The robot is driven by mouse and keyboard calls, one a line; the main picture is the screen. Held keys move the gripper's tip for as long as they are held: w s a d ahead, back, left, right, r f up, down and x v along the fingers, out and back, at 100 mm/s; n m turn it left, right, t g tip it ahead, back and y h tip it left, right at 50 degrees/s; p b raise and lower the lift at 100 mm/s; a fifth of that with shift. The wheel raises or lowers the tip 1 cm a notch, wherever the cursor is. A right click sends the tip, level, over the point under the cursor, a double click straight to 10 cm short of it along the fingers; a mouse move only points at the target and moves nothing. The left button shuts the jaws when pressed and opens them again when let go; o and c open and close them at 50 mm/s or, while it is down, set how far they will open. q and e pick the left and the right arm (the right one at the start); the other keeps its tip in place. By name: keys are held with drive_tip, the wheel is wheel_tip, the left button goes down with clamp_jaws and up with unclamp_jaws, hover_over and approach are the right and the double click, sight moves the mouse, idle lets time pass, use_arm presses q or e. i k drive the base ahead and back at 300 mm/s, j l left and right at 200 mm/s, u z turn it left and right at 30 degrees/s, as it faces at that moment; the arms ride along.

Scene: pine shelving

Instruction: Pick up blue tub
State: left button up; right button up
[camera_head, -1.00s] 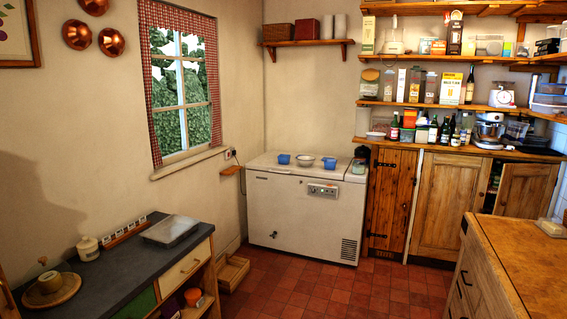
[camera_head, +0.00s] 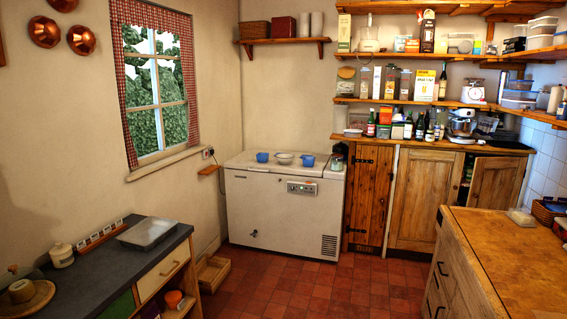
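Two small blue tubs stand on top of the white chest freezer (camera_head: 270,205) at the back of the room. One blue tub (camera_head: 262,157) is on the left part of the lid and the other blue tub (camera_head: 307,161) is further right. A pale bowl (camera_head: 284,158) sits between them. Neither of my grippers shows in the head view, and the tubs are well away across the floor.
A dark-topped counter (camera_head: 75,273) with a tray (camera_head: 148,233) is at the left. A wooden-topped island (camera_head: 505,255) stands at the right. Red tiled floor (camera_head: 310,285) is clear between them. A wooden crate (camera_head: 212,272) lies on the floor by the left wall.

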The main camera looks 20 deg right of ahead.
sight(261, 157)
drive_tip(key=i+l+z, duration=0.3)
drive_tip(key=i, duration=0.7)
drive_tip(key=i+z, duration=0.3)
drive_tip(key=i, duration=3.3)
